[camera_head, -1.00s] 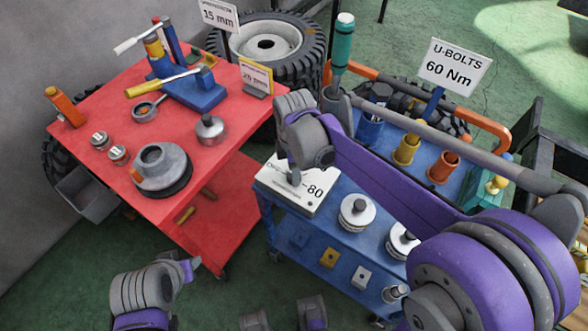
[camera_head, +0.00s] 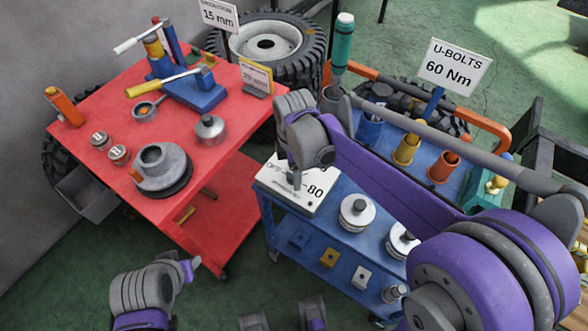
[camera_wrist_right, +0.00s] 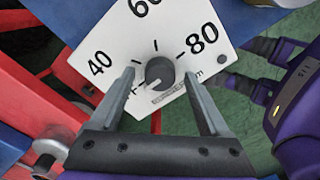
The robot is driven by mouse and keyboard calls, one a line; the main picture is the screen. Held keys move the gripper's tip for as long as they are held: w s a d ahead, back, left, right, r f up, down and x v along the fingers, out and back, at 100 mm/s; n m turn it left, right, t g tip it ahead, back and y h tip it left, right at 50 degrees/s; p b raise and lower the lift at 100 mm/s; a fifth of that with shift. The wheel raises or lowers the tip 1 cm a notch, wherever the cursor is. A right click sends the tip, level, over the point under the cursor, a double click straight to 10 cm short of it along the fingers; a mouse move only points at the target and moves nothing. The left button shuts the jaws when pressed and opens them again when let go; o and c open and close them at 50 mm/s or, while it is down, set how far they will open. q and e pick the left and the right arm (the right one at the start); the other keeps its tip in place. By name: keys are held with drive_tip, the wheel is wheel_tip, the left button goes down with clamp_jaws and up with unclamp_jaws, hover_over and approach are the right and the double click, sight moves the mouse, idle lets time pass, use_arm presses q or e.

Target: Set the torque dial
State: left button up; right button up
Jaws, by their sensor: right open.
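The torque dial is a dark round knob (camera_wrist_right: 159,73) on a white panel (camera_wrist_right: 180,30) printed with 40, 60 and 80 in the right wrist view. A small pale mark shows near the knob's lower left edge. In the head view the panel (camera_head: 313,197) lies on the blue cart, partly hidden by my right gripper (camera_head: 294,182). In the wrist view my right gripper (camera_wrist_right: 160,76) is open, with one finger on each side of the knob and gaps between. My left gripper (camera_head: 190,266) is at the lower left, away from the panel; its jaws are unclear.
The blue cart (camera_head: 330,232) also carries metal weights (camera_head: 357,211) and coloured cups (camera_head: 407,148). A red table (camera_head: 105,110) with tools and a grey round part (camera_head: 160,168) stands to the left. A U-bolts sign (camera_head: 454,67) reads 60 Nm.

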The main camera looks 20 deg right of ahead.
wheel_tip(320, 180, up, 11)
drive_tip(key=p, duration=0.1)
idle(0.4)
idle(0.4)
drive_tip(key=s+d+f+m+t+p, duration=0.2)
drive_tip(key=s+d+m, duration=0.1)
drive_tip(key=s+m, duration=0.4)
drive_tip(key=s+d+f+m+t+p, duration=0.2)
drive_tip(key=s+d+m+t, duration=0.1)
drive_tip(key=s+m, duration=0.5)
drive_tip(key=m, duration=0.2)
drive_tip(key=shift+s+d+f+m+p, duration=0.15)
drive_tip(key=shift+s+f+m+p, duration=0.15)
drive_tip(key=shift+f+p, duration=0.1)
